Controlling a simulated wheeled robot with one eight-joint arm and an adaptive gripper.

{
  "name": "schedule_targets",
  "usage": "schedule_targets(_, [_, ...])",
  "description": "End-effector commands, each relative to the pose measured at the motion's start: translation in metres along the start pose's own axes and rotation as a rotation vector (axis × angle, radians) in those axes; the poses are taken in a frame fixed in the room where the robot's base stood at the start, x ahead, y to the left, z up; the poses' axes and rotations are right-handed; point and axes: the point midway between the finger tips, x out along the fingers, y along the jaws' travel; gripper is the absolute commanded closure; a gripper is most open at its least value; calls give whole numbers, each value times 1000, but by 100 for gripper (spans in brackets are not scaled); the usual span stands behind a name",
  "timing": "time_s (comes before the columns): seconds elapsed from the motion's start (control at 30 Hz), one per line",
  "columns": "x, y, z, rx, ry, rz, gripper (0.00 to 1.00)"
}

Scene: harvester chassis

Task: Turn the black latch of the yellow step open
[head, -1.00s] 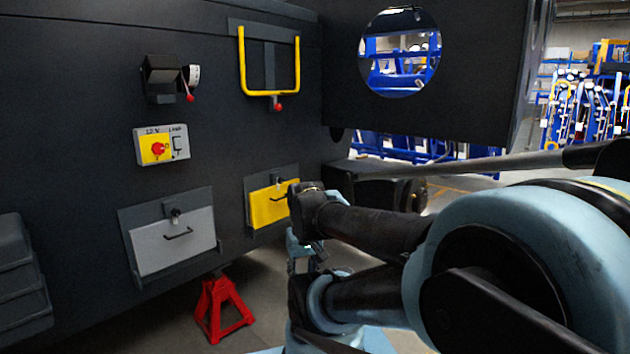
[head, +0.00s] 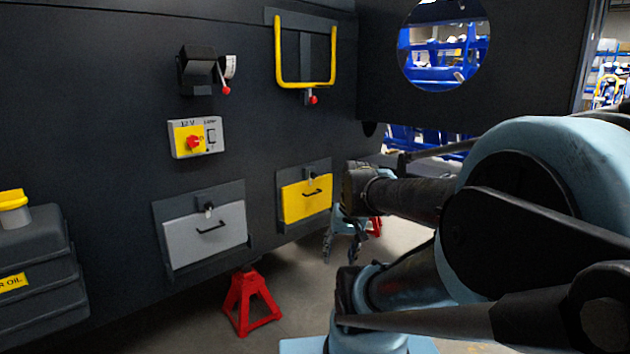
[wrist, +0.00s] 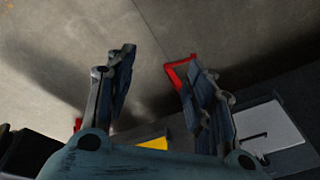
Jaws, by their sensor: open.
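The yellow step (head: 306,200) is a yellow panel with a black handle, set on the dark chassis wall in the head view. Its black latch (head: 312,174) sits at the top middle of the panel, small in the picture. Part of the yellow step also shows at the bottom of the wrist view (wrist: 153,144), partly hidden by my gripper. My gripper (head: 341,258) is below and to the right of the yellow step, pointing down, apart from the latch. In the wrist view my gripper (wrist: 158,85) is open with nothing between its fingers.
A grey step (head: 205,232) with its own latch is left of the yellow one. A red stand (head: 250,302) is on the floor below. A yellow bar guard (head: 306,85), a red-knobbed switch box (head: 196,138) and a black tank (head: 38,265) are also on that side.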

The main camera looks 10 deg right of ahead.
Motion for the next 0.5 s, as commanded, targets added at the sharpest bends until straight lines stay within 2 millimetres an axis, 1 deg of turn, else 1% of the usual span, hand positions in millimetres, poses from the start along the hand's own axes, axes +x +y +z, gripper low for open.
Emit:
schedule_targets(0.03, [-3,-6,-14,32,6,-28,51])
schedule_targets(0.2, [-9,-29,-59,146,28,-136,51])
schedule_targets(0.27, [-10,-35,-75,185,35,-173,51])
schedule_targets(0.5, [-13,-56,-144,349,58,-324,51])
